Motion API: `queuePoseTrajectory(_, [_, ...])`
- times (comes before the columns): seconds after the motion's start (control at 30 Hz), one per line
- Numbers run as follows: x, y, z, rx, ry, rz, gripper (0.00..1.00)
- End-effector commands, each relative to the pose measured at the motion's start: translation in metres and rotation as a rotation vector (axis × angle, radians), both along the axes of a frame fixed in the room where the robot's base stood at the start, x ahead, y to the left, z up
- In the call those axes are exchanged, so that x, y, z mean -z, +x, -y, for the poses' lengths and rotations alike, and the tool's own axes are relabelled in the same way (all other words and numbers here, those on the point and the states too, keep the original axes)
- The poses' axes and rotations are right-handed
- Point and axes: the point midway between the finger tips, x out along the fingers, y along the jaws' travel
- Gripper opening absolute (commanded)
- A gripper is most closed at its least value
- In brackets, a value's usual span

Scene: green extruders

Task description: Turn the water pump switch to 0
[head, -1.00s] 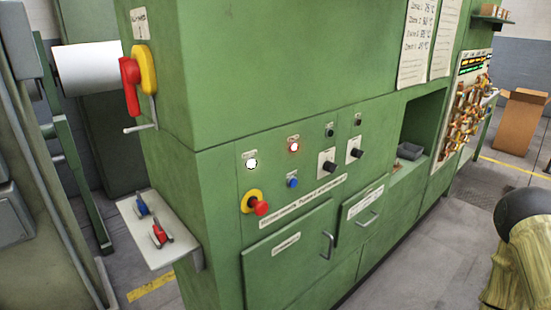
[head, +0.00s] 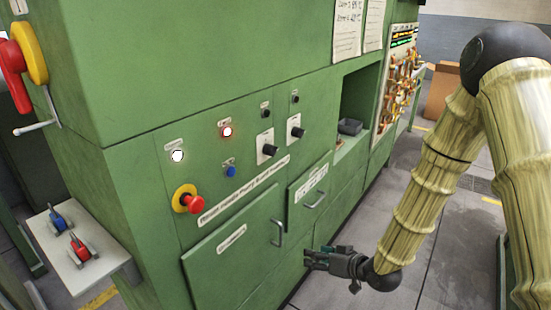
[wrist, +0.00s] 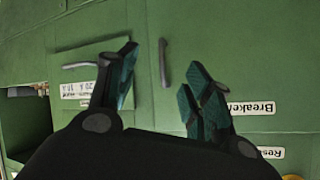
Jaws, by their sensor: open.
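The green machine's front panel (head: 130,155) has two black rotary knobs on white plates, a left one (head: 269,149) and a right one (head: 297,132). Two small dark switches, a left one (head: 265,113) and a right one (head: 295,98), sit above them. Their labels are too small to read, so I cannot tell which is the water pump switch. My gripper (head: 312,258) is open and empty, low in front of the cabinet doors, below and apart from the knobs. In the wrist view my gripper (wrist: 163,85) faces the doors, with a door handle (wrist: 163,62) beyond its fingers.
Door handles (head: 278,232) stick out below. A shelf with blue and red levers (head: 80,249) juts out left. Floor (head: 440,260) is clear at right.

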Motion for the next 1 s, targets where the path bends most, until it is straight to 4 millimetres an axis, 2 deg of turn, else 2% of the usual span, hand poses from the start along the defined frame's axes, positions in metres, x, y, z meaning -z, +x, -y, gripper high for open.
queuePoseTrajectory(0.03, [-0.029, 0.02, -0.005, -0.032, 0.03, 0.075, 0.5])
queuePoseTrajectory(0.1, [-0.071, 0.042, -0.013, -0.082, 0.068, 0.168, 0.5])
queuePoseTrajectory(0.2, [-0.129, 0.063, -0.021, -0.16, 0.114, 0.293, 0.5])
queuePoseTrajectory(0.3, [-0.183, 0.076, -0.029, -0.235, 0.148, 0.402, 0.5])
queuePoseTrajectory(0.4, [-0.226, 0.081, -0.033, -0.297, 0.173, 0.486, 0.5])
queuePoseTrajectory(0.5, [-0.255, 0.082, -0.036, -0.343, 0.187, 0.542, 0.5])
queuePoseTrajectory(0.6, [-0.271, 0.082, -0.037, -0.37, 0.193, 0.573, 0.5])
queuePoseTrajectory(0.7, [-0.278, 0.083, -0.04, -0.381, 0.196, 0.584, 0.5])
queuePoseTrajectory(0.87, [-0.279, 0.091, -0.053, -0.384, 0.195, 0.584, 0.5])
queuePoseTrajectory(1.0, [-0.279, 0.103, -0.071, -0.383, 0.195, 0.583, 0.5])
